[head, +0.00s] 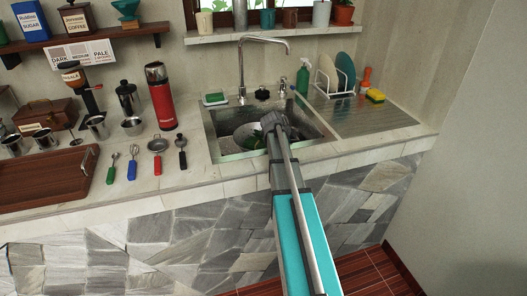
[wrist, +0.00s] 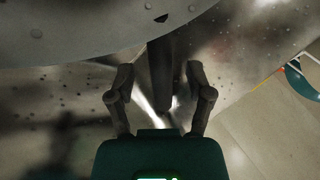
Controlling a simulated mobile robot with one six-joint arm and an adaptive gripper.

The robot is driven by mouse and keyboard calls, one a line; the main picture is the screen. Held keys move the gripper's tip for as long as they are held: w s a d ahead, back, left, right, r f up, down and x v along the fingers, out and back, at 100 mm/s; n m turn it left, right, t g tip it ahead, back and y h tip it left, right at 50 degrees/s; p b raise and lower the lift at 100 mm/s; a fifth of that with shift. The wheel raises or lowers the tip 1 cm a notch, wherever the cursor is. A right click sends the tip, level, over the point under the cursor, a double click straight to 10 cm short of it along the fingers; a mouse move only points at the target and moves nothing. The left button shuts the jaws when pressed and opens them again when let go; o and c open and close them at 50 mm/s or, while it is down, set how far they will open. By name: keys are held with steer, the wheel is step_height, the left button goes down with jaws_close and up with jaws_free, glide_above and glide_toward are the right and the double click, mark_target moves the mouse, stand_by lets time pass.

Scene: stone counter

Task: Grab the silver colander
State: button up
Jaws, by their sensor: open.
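The silver colander (head: 243,131) appears to lie in the sink, partly hidden by my arm and hard to make out in the head view. In the wrist view a large curved silver surface (wrist: 85,32), likely the colander, fills the top of the picture. A dark bar like a handle (wrist: 160,65) runs down from it between my fingers. My gripper (wrist: 162,88) is open, with one finger on each side of the bar and a visible gap to both. In the head view the gripper end reaches down into the sink, its fingertips hidden.
The sink (head: 218,153) has a metal tap (head: 241,65) behind it. A green bottle (head: 303,77) and a plate rack (head: 328,78) stand to the right.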

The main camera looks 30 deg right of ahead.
steer(key=shift+d+f, duration=0.35)
steer(key=shift+f, duration=0.1)
stand_by(0.3)
jaws_close()
